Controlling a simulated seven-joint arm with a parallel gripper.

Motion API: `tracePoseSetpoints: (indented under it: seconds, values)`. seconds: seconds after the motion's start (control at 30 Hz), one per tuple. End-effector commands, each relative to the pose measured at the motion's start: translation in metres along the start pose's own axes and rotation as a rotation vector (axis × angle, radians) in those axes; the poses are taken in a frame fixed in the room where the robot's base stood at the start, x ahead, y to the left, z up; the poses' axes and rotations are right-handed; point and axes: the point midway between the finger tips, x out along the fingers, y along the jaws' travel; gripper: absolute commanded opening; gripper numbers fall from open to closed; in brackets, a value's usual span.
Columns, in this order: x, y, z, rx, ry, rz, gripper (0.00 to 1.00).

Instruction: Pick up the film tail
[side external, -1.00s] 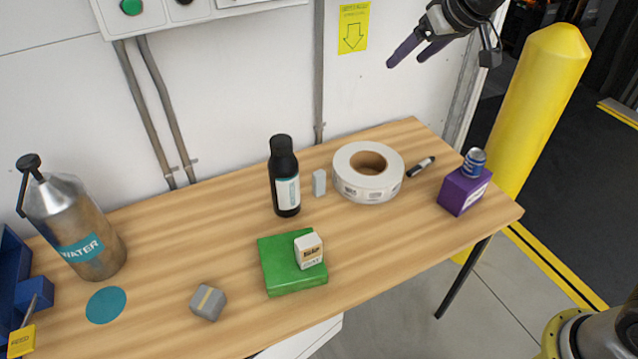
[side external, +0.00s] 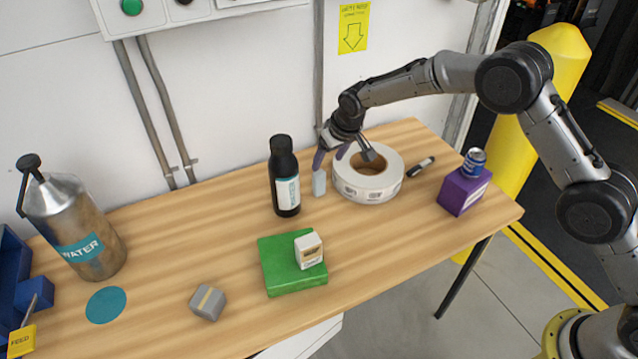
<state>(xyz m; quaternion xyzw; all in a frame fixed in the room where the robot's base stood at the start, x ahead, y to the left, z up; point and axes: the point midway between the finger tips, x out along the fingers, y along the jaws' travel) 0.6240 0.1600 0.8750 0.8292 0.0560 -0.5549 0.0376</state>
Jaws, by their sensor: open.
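A small pale grey upright piece (side external: 319,184) stands between the black bottle and the white roll; it may be the film tail, though I cannot tell for sure. The white roll (side external: 362,189) with a brown core lies flat just to its right. The gripper hides part of the roll's far rim.
The black bottle (side external: 285,178) stands close on the left. A marker (side external: 420,167) and a purple box (side external: 462,193) with a blue can (side external: 474,161) are on the right. A green block (side external: 290,277) bears a small white box (side external: 308,249). The wall (side external: 235,110) is behind.

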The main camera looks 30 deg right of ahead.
Motion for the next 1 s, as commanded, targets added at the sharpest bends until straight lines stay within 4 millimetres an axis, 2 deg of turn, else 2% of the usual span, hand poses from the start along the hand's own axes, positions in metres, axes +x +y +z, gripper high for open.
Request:
tracePoseSetpoints:
  seconds: [0.03, 0.2, 0.47, 0.8, 1.0]
  values:
    - [0.011, 0.000, 0.000, 0.000, -0.001, 0.000, 0.75]
    - [0.032, 0.000, -0.001, 0.001, 0.001, 0.000, 0.75]
    - [0.047, -0.001, -0.001, 0.001, 0.001, 0.000, 0.75]
    - [0.086, -0.005, -0.002, 0.001, 0.001, 0.000, 0.75]
    - [0.091, -0.005, -0.003, 0.001, 0.003, 0.000, 0.75]
